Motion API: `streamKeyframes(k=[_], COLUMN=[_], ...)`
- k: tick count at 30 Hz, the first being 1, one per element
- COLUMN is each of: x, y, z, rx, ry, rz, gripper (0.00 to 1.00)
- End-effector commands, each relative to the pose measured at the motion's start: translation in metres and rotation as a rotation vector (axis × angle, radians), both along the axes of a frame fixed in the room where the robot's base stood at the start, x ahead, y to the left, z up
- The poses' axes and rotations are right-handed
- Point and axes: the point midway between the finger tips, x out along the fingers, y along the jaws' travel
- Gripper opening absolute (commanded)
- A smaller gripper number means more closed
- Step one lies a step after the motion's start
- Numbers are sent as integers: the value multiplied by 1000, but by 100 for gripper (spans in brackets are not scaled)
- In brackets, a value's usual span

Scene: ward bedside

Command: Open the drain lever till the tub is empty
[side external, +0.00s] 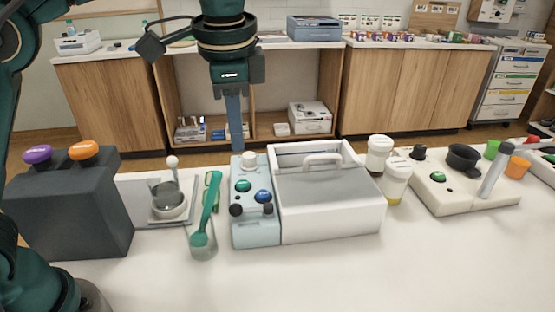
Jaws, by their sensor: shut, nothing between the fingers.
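A white tub (330,222) stands at the middle of the table, with a grey lid (328,185) and a pale arched handle covering its front part. A light-blue control panel (256,232) is joined to its left side, with a white knob at the back, a green and a blue button, and two black knobs. I cannot tell which part is the drain lever. The water level is hidden. My gripper (236,148) points down, shut and empty, its fingertips at the back of the panel beside the white knob (249,157). I cannot tell whether they touch.
A glass with a green spoon (204,236) stands left of the panel. A dark block with purple and orange knobs (68,210) is further left. White-lidded jars (396,182) and a cream device (455,192) stand right. The table front is clear.

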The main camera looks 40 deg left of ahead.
Motion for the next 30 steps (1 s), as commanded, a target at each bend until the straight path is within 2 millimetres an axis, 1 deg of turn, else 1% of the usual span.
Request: streamKeyframes(k=[3, 10, 11, 12, 13, 14, 17, 18, 21, 24, 30], x=[-7, -16, -17, -17, -17, -15, -6, -2, 3, 5, 8], y=[5, 12, 12, 13, 13, 12, 6, 3, -2, -4, -1], z=[6, 13, 14, 13, 10, 4, -30, -46, -78, -97, -121], rx=[-17, -41, -43, -45, -44, -40, -18, -8, 9, 15, 16], ry=[-20, -48, -50, -51, -48, -43, -14, -3, 15, 23, 21], rz=[34, 83, 87, 89, 89, 85, 52, 34, -7, -27, -29], gripper=[0, 0, 4, 19, 31, 42, 42, 42, 42, 42, 42])
